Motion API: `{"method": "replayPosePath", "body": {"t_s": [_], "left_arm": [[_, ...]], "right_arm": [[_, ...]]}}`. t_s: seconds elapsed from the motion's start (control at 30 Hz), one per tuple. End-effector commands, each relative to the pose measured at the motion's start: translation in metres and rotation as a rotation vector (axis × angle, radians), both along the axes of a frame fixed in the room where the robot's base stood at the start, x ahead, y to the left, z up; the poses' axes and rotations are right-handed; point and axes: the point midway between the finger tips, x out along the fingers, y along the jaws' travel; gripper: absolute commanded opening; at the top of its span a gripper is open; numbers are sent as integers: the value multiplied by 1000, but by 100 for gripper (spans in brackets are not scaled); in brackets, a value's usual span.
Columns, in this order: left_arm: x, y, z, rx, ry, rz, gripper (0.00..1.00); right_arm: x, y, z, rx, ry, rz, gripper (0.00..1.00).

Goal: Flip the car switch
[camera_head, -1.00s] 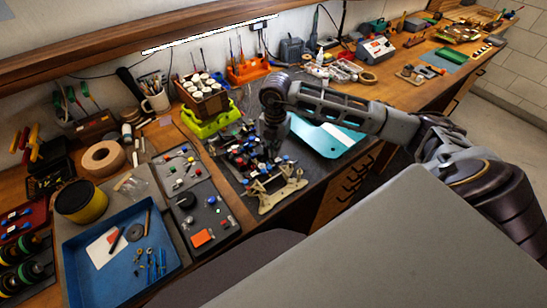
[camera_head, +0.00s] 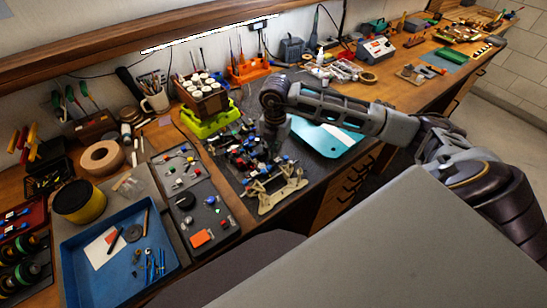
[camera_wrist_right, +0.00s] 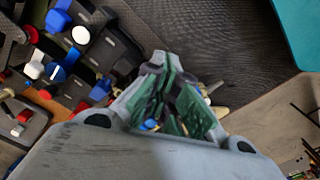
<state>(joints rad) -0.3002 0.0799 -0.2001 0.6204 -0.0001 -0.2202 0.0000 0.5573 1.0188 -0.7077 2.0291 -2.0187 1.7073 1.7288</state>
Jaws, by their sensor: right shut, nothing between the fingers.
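The RC car (camera_head: 240,160) is an open chassis with black, blue, red and white parts and a pale frame at its near end. It sits on a dark mat on the workbench. In the right wrist view its parts (camera_wrist_right: 75,60) fill the left side. My right gripper (camera_head: 271,150) points down at the car's right side, and its tips are hard to make out there. In the right wrist view the gripper (camera_wrist_right: 160,62) is shut and empty. I cannot tell whether it touches the car. The switch cannot be picked out. My left gripper is out of view.
A teal sheet (camera_head: 328,138) lies right of the car. A green bin (camera_head: 212,122) with a box of white-topped items stands behind it. A grey parts tray (camera_head: 205,222) and a blue tray (camera_head: 95,270) are to the left. The bench edge is close in front.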

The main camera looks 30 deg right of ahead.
Motion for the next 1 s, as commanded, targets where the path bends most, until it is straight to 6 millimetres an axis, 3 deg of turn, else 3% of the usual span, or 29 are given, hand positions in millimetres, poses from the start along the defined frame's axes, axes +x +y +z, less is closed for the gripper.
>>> {"method": "replayPosePath", "body": {"t_s": [1.0], "left_arm": [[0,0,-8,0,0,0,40]], "right_arm": [[0,0,-10,0,0,0,0]]}}
